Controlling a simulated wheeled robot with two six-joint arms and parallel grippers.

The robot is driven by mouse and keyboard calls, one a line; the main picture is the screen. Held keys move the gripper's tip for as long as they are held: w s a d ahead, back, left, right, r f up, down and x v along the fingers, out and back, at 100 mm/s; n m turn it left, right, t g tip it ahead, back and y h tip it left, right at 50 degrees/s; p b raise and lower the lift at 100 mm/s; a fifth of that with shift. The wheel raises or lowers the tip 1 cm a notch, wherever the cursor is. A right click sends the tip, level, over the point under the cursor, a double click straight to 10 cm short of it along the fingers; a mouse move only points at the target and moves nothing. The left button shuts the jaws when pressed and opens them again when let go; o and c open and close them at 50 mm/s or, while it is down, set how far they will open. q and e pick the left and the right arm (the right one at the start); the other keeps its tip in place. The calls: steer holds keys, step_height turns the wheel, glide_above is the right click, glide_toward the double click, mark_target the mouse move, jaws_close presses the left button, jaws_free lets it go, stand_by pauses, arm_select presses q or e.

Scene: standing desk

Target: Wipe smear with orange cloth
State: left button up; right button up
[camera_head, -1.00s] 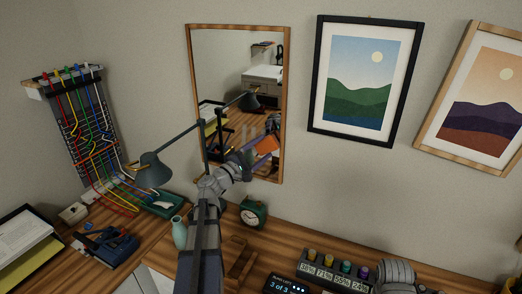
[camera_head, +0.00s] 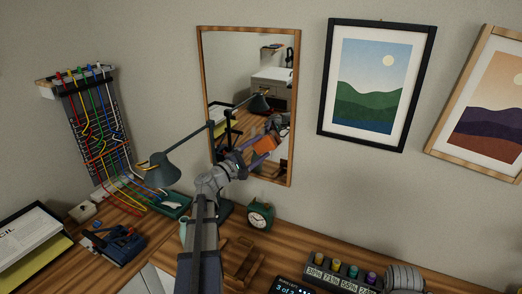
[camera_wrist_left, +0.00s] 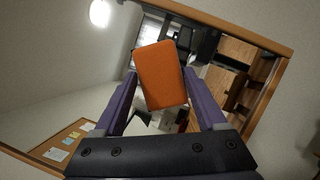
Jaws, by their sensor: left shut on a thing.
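My left gripper (camera_head: 262,147) is shut on the orange cloth (camera_head: 266,141), a small folded pad. It holds the cloth in front of the lower right part of the wood-framed mirror (camera_head: 232,70). In the left wrist view the cloth (camera_wrist_left: 162,75) sits between the purple fingers, with the mirror (camera_wrist_left: 225,75) behind it. I cannot tell whether the cloth touches the glass. I cannot make out the smear clearly; the cloth and gripper cover part of the glass. My right gripper is not in view.
A dark desk lamp (camera_head: 163,168) stands close left of my left arm, its arm reaching in front of the mirror. A green clock (camera_head: 260,214) stands below the mirror. A framed landscape picture (camera_head: 376,85) hangs to the right. Cables hang from a rack (camera_head: 85,125) at left.

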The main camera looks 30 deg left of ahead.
arm_select(q)
steer(key=shift+s+a, duration=0.15)
steer(key=shift+a, duration=0.75)
steer(key=shift+s+a, duration=0.1)
steer(key=shift+a, duration=0.75)
steer(key=shift+a, duration=1.95)
steer(key=shift+s+r+p, duration=0.15)
steer(key=shift+r+p, duration=0.7)
steer(key=shift+p, duration=0.05)
steer(key=shift+d, duration=0.1)
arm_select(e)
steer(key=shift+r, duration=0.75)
arm_select(q)
steer(key=shift+d, duration=0.1)
steer(key=shift+w+d, duration=0.15)
steer(key=shift+d, duration=0.75)
steer(key=shift+w+d, duration=0.1)
steer(key=shift+d, duration=0.8)
steer(key=shift+d, duration=0.1)
steer(key=shift+w+d, duration=0.2)
steer(key=shift+d, duration=1.6)
